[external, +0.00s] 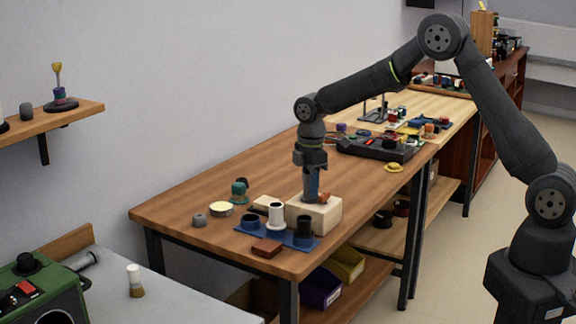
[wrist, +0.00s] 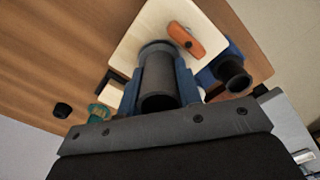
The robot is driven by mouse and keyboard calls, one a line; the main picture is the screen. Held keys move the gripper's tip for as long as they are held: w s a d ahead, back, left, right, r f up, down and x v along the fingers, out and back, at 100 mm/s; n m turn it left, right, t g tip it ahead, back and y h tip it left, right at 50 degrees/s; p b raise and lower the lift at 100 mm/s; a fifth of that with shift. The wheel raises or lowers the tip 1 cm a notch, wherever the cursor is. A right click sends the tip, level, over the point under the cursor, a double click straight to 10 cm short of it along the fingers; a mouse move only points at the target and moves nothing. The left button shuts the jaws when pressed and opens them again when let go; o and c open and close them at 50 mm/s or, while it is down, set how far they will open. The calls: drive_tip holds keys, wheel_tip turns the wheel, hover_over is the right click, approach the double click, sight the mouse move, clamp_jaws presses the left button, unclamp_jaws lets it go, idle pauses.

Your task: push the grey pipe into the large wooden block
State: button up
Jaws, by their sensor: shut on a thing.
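The large wooden block (external: 330,216) is pale and stands on the brown table, and fills the upper part of the wrist view (wrist: 133,40). My gripper (external: 312,198) points straight down over it. In the wrist view its blue fingers (wrist: 160,88) are shut on the grey pipe (wrist: 158,78), a dark hollow tube. The pipe's far end meets a grey ring on the block's top; I cannot tell how deep it sits. An orange oblong piece (wrist: 185,40) lies on the block beside the pipe. It also shows right of the fingers in the external view (external: 325,198).
A red-brown block (external: 267,248) lies in front.

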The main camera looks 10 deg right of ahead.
drive_tip(key=shift+f, duration=0.15)
drive_tip(key=o, duration=1)
drive_tip(key=shift+r, duration=3.8)
